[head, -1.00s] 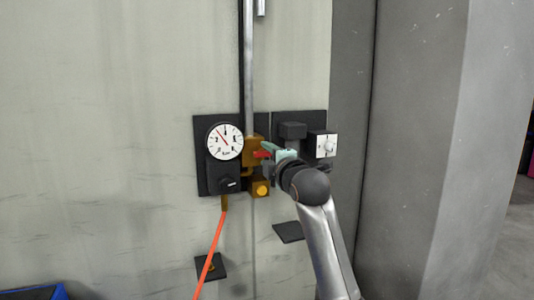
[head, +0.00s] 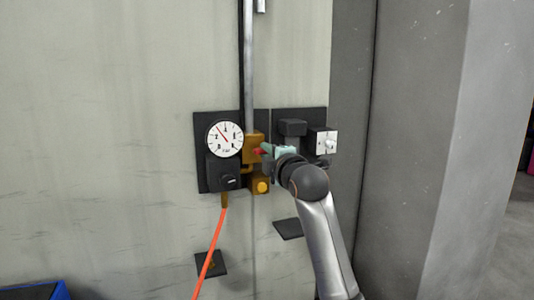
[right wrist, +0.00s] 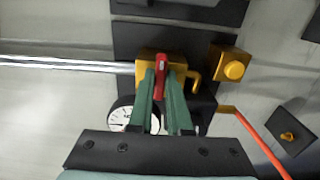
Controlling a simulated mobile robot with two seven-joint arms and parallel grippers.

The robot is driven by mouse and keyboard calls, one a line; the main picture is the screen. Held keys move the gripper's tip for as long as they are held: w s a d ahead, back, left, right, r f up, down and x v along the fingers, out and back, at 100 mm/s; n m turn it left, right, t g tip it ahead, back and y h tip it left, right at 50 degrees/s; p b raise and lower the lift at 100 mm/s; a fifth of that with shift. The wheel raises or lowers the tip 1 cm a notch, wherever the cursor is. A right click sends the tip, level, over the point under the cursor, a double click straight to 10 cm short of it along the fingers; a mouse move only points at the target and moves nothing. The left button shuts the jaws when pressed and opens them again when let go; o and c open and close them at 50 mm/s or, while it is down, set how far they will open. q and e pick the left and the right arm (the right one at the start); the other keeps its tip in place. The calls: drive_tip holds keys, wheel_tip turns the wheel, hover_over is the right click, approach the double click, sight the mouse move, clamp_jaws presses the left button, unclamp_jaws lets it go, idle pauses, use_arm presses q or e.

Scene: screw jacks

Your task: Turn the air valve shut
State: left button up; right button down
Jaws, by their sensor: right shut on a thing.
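The air valve is a brass-coloured block (head: 251,150) on a dark wall plate at the foot of a vertical metal pipe. Its red lever (head: 260,152) also shows in the right wrist view (right wrist: 161,76), where it lies between my two green fingers. My right gripper (head: 268,151) is shut on this lever, with its fingers (right wrist: 163,90) on either side of it. The fingers and the gripper hide part of the lever and valve. My left gripper is in neither view.
A round white gauge (head: 225,138) sits left of the valve above a dark regulator block (head: 223,174). A yellow button box (head: 260,184) is just below. An orange hose (head: 213,245) hangs down. A white switch box (head: 326,142) is to the right.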

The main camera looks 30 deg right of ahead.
drive_tip(key=shift+m, duration=0.3)
drive_tip(key=shift+f+m, duration=0.1)
drive_tip(key=shift+m, duration=8.6)
drive_tip(key=c, duration=0.9)
unclamp_jaws()
drive_tip(key=shift+o, duration=0.2)
drive_tip(key=b+v, duration=0.2)
drive_tip(key=v, duration=1)
drive_tip(key=shift+s+a+b, duration=0.15)
drive_tip(key=shift+s+b, duration=0.1)
drive_tip(key=shift+b, duration=0.05)
